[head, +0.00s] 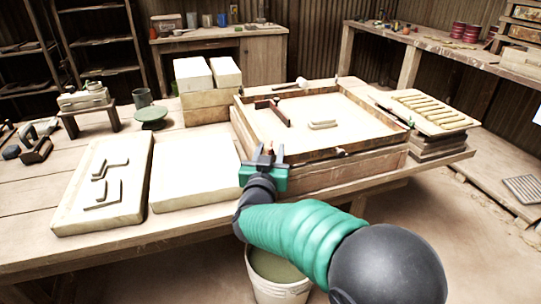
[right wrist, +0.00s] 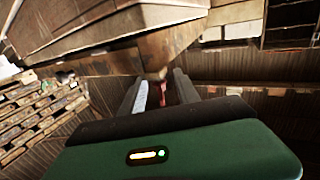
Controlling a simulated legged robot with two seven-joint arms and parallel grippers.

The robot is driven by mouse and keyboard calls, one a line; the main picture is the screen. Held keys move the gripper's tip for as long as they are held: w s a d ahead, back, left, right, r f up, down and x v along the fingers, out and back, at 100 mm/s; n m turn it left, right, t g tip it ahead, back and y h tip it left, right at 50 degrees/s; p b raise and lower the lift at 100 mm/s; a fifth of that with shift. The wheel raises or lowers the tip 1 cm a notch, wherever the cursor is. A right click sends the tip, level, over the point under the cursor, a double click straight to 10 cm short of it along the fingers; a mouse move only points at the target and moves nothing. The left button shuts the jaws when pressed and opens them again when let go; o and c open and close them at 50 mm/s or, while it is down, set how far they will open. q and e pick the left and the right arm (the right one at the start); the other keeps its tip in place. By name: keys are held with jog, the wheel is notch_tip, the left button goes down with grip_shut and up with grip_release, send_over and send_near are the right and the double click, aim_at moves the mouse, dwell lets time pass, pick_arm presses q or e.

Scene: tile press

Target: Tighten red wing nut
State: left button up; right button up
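The wooden tile press frame (head: 370,152) stands on the workbench, with a pale bed inside its rim. A small red piece, likely the red wing nut (head: 268,147), is at the frame's near left corner. My right gripper (head: 267,153) is at that corner, its two fingers apart. My left gripper is not in view.
A bare pale slab (head: 190,170) and a slab with raised shapes (head: 100,185) lie left of the press. Stacked blocks (head: 207,100) and a green round stand (head: 152,115) are behind. A white bucket (head: 278,288) stands below the bench edge. A ribbed board (head: 425,110) is at right.

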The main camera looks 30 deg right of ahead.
jog(key=shift+w+d, duration=0.1)
jog(key=shift+w, duration=0.05)
grip_shut()
dwell(0.4)
jog(key=shift+r+m+g+h+p, duration=0.2)
jog(key=shift+m+g+h+p, duration=0.1)
jog(key=shift+p, duration=0.45)
jog(key=m+g+h+p, duration=0.2)
jog(key=m+g+p, duration=0.1)
jog(key=p, duration=0.3)
jog(key=m+g+h+p, duration=0.3)
jog(key=g+p, duration=0.3)
jog(key=shift+m, duration=0.4)
jog(key=m+g, duration=0.1)
jog(key=g+p, duration=0.1)
jog(key=m+g, duration=0.1)
jog(key=g, duration=0.1)
jog(key=shift+f+m+h+p, duration=0.25)
jog(key=shift+m+h+p, duration=0.05)
jog(key=shift+h, duration=0.1)
jog(key=shift+m+g, duration=1.2)
jog(key=shift+g, duration=0.8)
jog(key=shift+g+y, duration=0.3)
